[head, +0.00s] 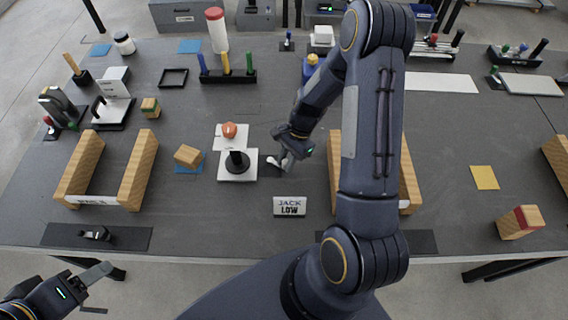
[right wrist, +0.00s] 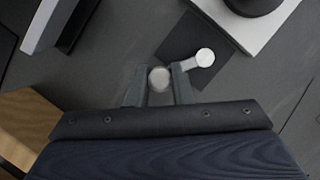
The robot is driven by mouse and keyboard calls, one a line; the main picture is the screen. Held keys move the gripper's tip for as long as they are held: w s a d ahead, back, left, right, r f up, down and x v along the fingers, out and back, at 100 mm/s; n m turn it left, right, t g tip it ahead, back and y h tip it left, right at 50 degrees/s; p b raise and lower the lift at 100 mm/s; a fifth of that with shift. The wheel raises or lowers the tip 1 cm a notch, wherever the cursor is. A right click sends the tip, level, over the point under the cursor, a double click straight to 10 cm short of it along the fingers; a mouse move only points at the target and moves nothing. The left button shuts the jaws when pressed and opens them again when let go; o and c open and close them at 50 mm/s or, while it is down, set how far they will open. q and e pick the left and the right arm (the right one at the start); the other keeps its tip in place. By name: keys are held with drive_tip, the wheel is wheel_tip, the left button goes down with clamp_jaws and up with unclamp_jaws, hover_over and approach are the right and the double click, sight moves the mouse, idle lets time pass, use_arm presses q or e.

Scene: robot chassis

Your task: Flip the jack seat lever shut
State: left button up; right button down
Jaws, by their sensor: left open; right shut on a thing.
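The jack stands on a white plate (head: 238,178) with a black round base and post (head: 237,160); its plate also shows at the upper right of the right wrist view (right wrist: 278,38). The small seat lever (head: 273,161) is beside the plate, on its right. My right gripper (head: 282,161) is at the lever. In the right wrist view its fingers (right wrist: 158,90) are shut on a round pale knob (right wrist: 159,78), which seems to be the lever's handle. A silver disc (right wrist: 205,57) on a short grey bar lies beside the knob. My left gripper (head: 88,283) is open and empty at the lower left.
A JACK LOW sign (head: 290,206) stands in front of the lever. Wooden blocks (head: 335,165) rise to the right, partly behind my right arm. A red ball (head: 229,130) is behind the jack post, and a wooden cube (head: 188,156) lies to the left.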

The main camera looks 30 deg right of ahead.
drive_tip(key=shift+w+d+n+g+b, duration=0.3)
drive_tip(key=shift+d+n+g+b, duration=0.1)
drive_tip(key=shift+n, duration=0.6)
drive_tip(key=c, duration=1.3)
unclamp_jaws()
drive_tip(key=shift+o, duration=0.2)
drive_tip(key=v, duration=0.8)
drive_tip(key=shift+b, duration=0.45)
drive_tip(key=shift+a, duration=0.1)
